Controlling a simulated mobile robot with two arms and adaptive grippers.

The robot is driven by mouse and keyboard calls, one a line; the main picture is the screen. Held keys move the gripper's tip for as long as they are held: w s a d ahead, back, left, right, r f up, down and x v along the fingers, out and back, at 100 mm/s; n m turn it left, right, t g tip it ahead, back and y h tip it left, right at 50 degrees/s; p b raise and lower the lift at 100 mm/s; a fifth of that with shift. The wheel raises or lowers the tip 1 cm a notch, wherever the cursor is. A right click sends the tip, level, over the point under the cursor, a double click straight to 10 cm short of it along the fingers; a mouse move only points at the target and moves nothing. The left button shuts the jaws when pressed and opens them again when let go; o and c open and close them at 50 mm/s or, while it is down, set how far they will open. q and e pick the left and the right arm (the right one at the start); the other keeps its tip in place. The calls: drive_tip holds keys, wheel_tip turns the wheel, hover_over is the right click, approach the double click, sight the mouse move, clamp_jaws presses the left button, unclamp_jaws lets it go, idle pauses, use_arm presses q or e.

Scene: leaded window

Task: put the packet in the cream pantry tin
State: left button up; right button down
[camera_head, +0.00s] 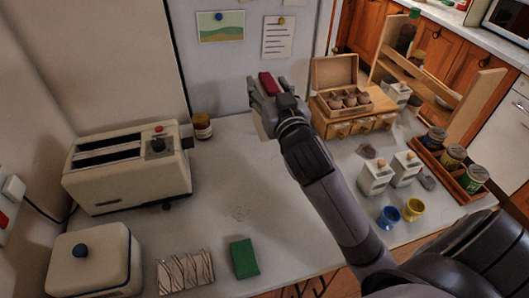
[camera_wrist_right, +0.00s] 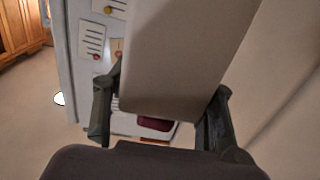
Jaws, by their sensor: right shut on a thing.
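A cream tin (camera_head: 92,262) with a blue knob stands at the front left, lid on. It is well apart from the gripper. A green packet-like block (camera_head: 244,258) and a striped one (camera_head: 185,271) lie right of the tin. My left gripper is out of view.
A cream toaster (camera_head: 128,167) stands behind the tin; a small jar (camera_head: 202,126) is beside it. On the right are a wooden egg box (camera_head: 345,90), white dispensers (camera_head: 376,177), cups (camera_head: 389,216) and a jar tray (camera_head: 455,175). The middle counter is clear.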

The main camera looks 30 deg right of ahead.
drive_tip(key=f, duration=0.7)
drive_tip(key=shift+s+d+f, duration=0.15)
drive_tip(key=shift+s+d, duration=0.05)
drive_tip(key=shift+s, duration=0.15)
drive_tip(key=f, duration=0.5)
drive_tip(key=shift+w+a+b, duration=0.15)
drive_tip(key=shift+w+b, duration=0.05)
drive_tip(key=shift+b, duration=0.15)
drive_tip(key=shift+f, duration=0.45)
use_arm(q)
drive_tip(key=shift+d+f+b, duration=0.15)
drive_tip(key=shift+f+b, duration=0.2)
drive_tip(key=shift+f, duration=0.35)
use_arm(e)
drive_tip(key=shift+f, duration=2.05)
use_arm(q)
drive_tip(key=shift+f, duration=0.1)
use_arm(e)
drive_tip(key=shift+f, duration=0.1)
drive_tip(key=c, duration=1.2)
unclamp_jaws()
drive_tip(key=shift+f, duration=0.2)
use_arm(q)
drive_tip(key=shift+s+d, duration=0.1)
use_arm(e)
drive_tip(key=o, duration=0.5)
drive_tip(key=shift+r, duration=0.1)
